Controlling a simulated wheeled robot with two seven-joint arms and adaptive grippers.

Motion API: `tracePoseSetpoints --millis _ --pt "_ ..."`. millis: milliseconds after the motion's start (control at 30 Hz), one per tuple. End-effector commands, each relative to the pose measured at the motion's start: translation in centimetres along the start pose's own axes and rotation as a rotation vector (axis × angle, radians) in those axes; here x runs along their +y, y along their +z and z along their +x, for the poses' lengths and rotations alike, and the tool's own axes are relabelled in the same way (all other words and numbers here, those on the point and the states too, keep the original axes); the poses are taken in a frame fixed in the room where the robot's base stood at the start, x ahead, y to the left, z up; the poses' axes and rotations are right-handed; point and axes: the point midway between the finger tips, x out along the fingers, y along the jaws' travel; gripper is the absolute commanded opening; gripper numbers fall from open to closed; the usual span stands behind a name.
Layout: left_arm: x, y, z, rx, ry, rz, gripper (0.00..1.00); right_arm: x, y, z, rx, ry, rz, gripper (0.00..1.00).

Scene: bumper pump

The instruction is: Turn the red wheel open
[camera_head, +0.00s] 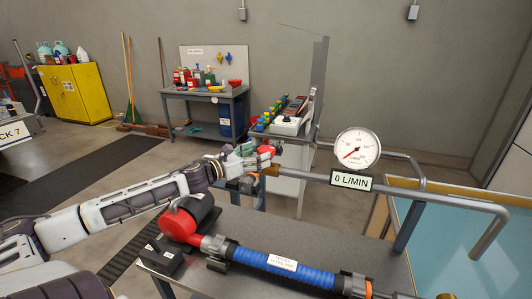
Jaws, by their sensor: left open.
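My left arm reaches in from the left, and its gripper (254,160) is open at the left end of the metal pipe (310,177). A small red part (265,149), which looks like the red wheel, shows right at the fingers and is partly hidden by them. I cannot tell whether the fingers touch it or how far it is turned. A round white gauge (358,148) stands on the pipe, above a sign (351,181) that reads 0 L/MIN. My right gripper is not in view.
A red and black pump (190,217) and a blue hose (282,264) sit on the grey table (240,219) below the gripper. A pool or tank with a pale rim (445,187) is at right. A workbench (205,94) and yellow cabinet (75,92) stand behind.

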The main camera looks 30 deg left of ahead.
Motion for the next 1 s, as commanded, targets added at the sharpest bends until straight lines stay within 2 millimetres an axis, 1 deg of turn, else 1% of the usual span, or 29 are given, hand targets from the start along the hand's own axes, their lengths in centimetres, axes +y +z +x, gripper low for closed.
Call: tracePoseSetpoints --millis 567,1000 --pt "0.1 0.0 1.7 0.0 0.002 0.003 0.78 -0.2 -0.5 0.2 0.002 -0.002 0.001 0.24" --pt "0.1 0.1 2.7 -0.001 0.001 0.0 0.78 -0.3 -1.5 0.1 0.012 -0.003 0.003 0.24"
